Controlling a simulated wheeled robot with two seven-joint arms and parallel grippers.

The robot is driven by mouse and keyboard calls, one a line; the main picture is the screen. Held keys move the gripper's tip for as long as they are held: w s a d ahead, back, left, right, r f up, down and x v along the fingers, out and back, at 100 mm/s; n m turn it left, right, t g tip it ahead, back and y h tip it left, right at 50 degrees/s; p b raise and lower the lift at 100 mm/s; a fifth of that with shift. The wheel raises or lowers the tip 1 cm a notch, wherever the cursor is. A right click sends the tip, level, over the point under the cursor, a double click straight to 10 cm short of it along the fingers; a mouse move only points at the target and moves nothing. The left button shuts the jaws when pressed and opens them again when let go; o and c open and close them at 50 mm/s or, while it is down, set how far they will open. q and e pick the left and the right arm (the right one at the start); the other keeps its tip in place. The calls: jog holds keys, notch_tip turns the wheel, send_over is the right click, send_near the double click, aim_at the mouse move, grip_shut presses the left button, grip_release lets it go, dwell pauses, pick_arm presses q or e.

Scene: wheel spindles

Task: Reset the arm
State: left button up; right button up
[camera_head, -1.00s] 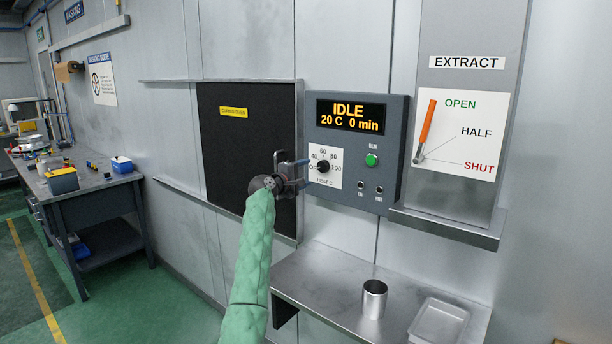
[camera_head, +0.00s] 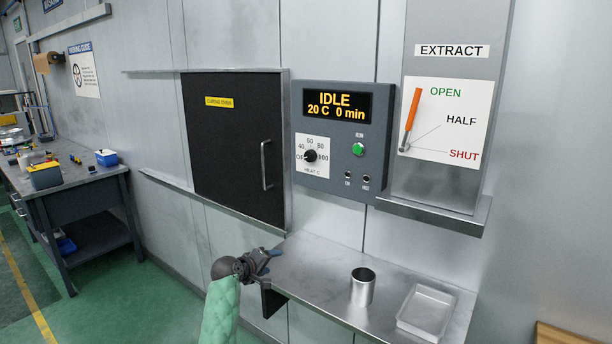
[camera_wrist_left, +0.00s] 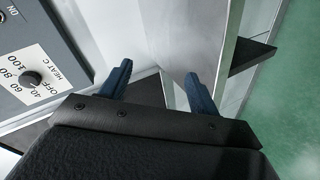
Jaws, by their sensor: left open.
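My left arm, in a green sleeve, comes up from the bottom of the head view. Its gripper (camera_head: 272,257) is by the left end of the steel shelf, below the oven door. In the left wrist view the two blue fingers (camera_wrist_left: 160,82) stand apart with nothing between them. The black curing oven door (camera_head: 233,135) is shut, with its handle (camera_head: 265,165) clear of the gripper. The control box (camera_head: 340,190) reads IDLE, 20 C, 0 min; its heat knob (camera_head: 310,156) also shows in the left wrist view (camera_wrist_left: 31,79). My right gripper is not in view.
The steel shelf (camera_head: 315,270) carries a metal cup (camera_head: 362,287) and a shallow tray (camera_head: 425,310). The extract panel has an orange lever (camera_head: 411,112) above a small ledge (camera_head: 430,208). A workbench (camera_head: 75,185) stands at the left, with open green floor before it.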

pick_arm(q)
jog(key=s+a+f+m+g+y, duration=0.1)
jog(key=s+a+f+m, duration=0.1)
jog(key=s+f, duration=0.6)
jog(key=s+a+f+m+g+y, duration=0.15)
jog(key=s+f, duration=0.25)
jog(key=s, duration=0.8)
jog(key=s+a+f+m+g+y, duration=0.1)
jog(key=s+a+f+g, duration=0.1)
jog(key=s+f, duration=0.55)
jog(key=s+a+m+g+y, duration=0.2)
jog(key=s, duration=1.4)
jog(key=s+a+m+g+y, duration=0.1)
jog(key=s+a+m, duration=0.1)
jog(key=s, duration=1.4)
jog(key=s+d+f+g, duration=0.1)
jog(key=s+f, duration=0.1)
jog(key=f, duration=1.8)
jog(key=s+d+f+g, duration=0.1)
jog(key=s+d+f, duration=0.1)
jog(key=f, duration=1.9)
jog(key=shift+s, duration=0.8)
